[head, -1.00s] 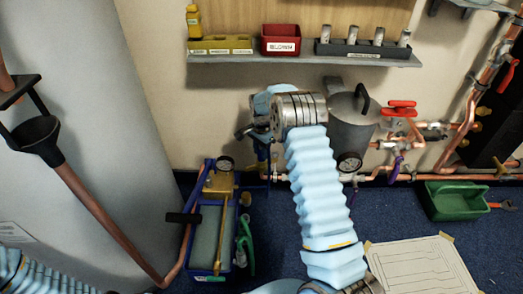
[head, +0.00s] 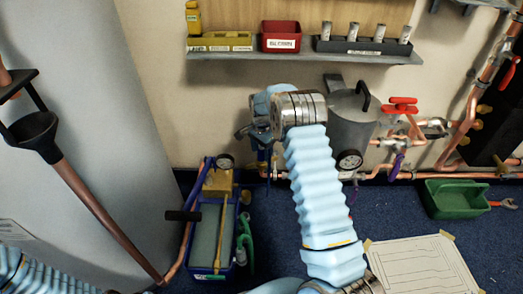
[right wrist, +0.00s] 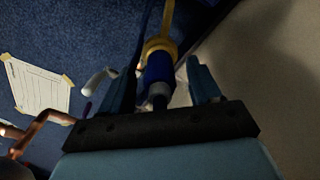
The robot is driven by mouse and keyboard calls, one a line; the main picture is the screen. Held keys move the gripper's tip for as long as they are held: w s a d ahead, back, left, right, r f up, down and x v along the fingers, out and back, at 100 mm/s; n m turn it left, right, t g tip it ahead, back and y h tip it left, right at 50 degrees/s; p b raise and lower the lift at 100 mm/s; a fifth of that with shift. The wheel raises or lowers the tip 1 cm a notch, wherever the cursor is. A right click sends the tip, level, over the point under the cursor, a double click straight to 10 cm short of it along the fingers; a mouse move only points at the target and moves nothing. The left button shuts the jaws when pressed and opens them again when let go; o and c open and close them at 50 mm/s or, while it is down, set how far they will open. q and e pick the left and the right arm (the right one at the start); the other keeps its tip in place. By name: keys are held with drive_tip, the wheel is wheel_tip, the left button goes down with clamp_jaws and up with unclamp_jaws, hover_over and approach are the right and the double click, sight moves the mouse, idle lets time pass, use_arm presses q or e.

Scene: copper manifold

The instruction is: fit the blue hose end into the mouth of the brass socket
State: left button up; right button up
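My right gripper (head: 256,138) is low by the wall, left of the grey canister, with its arm reaching in from below. In the right wrist view its two fingers (right wrist: 162,66) stand apart. The blue hose end (right wrist: 157,68), a blue cylinder with a grey tip, lies between them, with gaps visible on both sides. A brass-yellow ring (right wrist: 160,46), which may be the brass socket, is around or against its far end; I cannot tell whether the hose end is inside it. In the head view, a small blue upright piece (head: 262,158) shows below the gripper. My left gripper is out of view.
A blue-rimmed crate (head: 216,268) stands on the floor, left of the gripper. Copper pipes (head: 440,172) with red valve handles run along the wall at right. A shelf (head: 300,58) hangs above. A green bin (head: 455,205) and paper sheet (head: 425,265) lie at right.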

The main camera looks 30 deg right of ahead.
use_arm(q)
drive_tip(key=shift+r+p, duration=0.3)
use_arm(e)
wheel_tip(320, 180, up, 8)
drive_tip(key=shift+f, duration=0.25)
idle(0.4)
